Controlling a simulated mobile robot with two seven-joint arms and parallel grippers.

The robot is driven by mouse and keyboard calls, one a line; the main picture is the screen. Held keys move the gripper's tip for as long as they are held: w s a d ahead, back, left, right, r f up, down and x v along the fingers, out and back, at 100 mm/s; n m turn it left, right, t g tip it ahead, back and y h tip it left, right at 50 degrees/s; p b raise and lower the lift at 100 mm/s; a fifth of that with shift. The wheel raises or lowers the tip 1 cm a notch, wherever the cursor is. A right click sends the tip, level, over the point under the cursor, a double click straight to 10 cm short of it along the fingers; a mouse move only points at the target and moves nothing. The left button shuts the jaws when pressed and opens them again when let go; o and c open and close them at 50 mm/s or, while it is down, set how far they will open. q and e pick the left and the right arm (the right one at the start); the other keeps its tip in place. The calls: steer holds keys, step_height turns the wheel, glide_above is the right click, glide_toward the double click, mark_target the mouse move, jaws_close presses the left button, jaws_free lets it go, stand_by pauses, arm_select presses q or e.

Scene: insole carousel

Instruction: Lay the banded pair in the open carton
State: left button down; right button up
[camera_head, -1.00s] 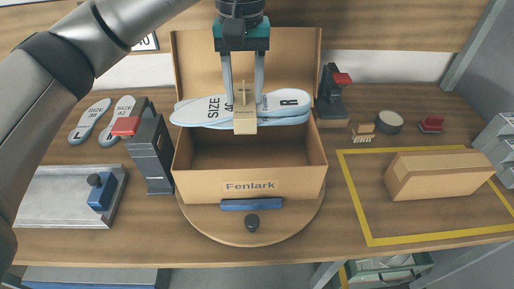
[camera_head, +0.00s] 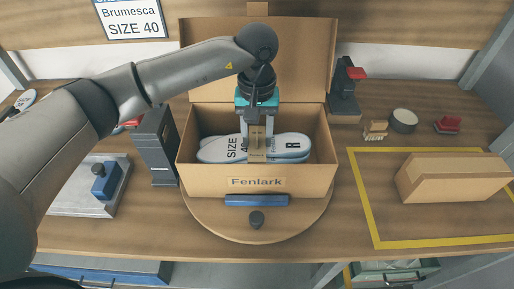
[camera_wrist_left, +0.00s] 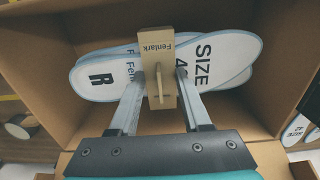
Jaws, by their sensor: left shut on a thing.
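The banded pair (camera_head: 215,152) is a stack of pale insoles marked SIZE 40 and R, wrapped by a tan Fenlark band (camera_wrist_left: 158,50) with a raised tab. My left gripper (camera_head: 257,136) points down and is shut on the pair at its band. The pair lies level inside the open carton (camera_head: 215,184), between its walls; whether it touches the floor I cannot tell. The left wrist view shows the pair (camera_wrist_left: 220,58) below the fingers, with the carton walls around it. The carton's lid stands up at the back. My right gripper is not in view.
The carton stands on a round wooden turntable (camera_head: 300,222) with a blue bar in front. A dark upright device (camera_head: 155,150) stands close left, a red-topped one (camera_head: 345,95) behind right. A closed box (camera_head: 452,178) lies in a yellow-taped area at right.

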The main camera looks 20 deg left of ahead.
mark_target(257, 147)
arm_select(q)
steer(key=shift+f, duration=2.2)
steer(key=c, duration=0.8)
jaws_free()
steer(key=shift+f+b, duration=0.2)
steer(key=shift+b, duration=0.1)
steer(key=o, duration=0.4)
steer(key=shift+r, duration=0.1)
steer(key=shift+o, duration=0.2)
steer(key=shift+r, duration=0.1)
steer(key=shift+w+r, duration=0.1)
steer(key=shift+r, duration=0.25)
step_height(257, 147, up, 11)
steer(key=shift+r+p, duration=0.15)
steer(key=shift+p, duration=0.3)
